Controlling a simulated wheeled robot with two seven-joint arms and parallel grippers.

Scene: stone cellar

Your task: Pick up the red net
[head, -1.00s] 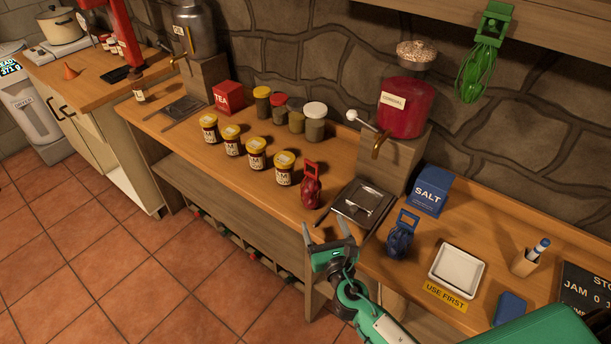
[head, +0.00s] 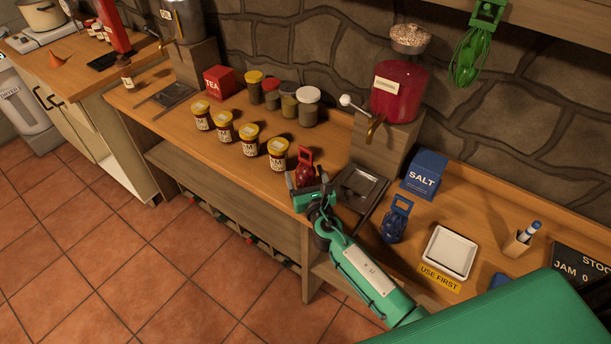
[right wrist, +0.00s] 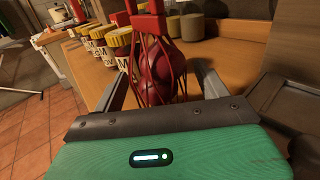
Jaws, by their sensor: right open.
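The red net (head: 306,163) stands on the wooden counter, just right of the row of jam jars. In the right wrist view the red net (right wrist: 158,65) shows its red top and strands around dark red round contents. My right gripper (head: 307,184) is right in front of the net in the head view and hides its lower part. In the right wrist view the right gripper (right wrist: 165,88) is open, with one finger on each side of the net. I cannot tell if the fingers touch it. My left gripper is not in view.
Yellow-lidded jam jars (head: 249,141) stand close left of the net. A dark tray (head: 361,188) lies to its right, below the red dispenser (head: 401,92). A blue net (head: 397,219) and a white dish (head: 449,253) stand farther right.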

